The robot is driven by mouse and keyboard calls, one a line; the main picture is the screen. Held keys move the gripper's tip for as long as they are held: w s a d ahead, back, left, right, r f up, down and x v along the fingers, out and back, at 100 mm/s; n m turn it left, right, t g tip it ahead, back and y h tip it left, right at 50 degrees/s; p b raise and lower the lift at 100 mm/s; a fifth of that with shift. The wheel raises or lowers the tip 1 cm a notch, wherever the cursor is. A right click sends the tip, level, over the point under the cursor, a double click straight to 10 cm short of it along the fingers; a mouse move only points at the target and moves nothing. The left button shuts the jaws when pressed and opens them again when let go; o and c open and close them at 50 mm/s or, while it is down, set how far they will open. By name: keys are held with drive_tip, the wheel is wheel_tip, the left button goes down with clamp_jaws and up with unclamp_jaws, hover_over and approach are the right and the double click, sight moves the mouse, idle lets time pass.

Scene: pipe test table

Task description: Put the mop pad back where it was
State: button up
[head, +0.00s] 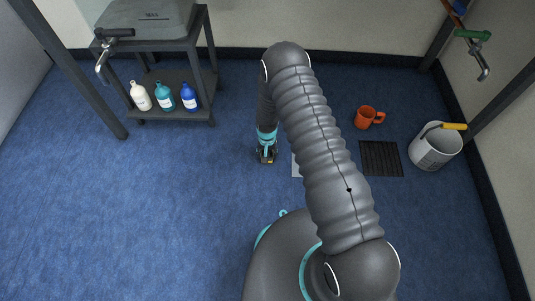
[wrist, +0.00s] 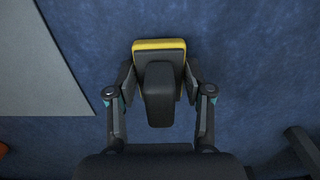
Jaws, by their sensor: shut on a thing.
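My gripper (wrist: 158,92) is shut on a block-like pad (wrist: 158,44) with a yellow edge and a thick dark grip, which I take to be the mop pad. The fingers press on it from both sides in the wrist view. In the head view my gripper (head: 266,153) is low near the blue floor, left of my arm, and the pad is small and mostly hidden there. I cannot tell whether the pad touches the floor.
A pale grey sheet (wrist: 45,60) lies beside the pad; my arm partly hides it in the head view (head: 296,166). An orange mug (head: 366,117), dark grate (head: 381,158) and bucket (head: 435,148) stand right. Bottles (head: 165,97) stand on a shelf left. Front-left floor is clear.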

drive_tip(key=shift+f, duration=0.2)
drive_tip(key=o, duration=1)
drive_tip(key=shift+r, duration=0.1)
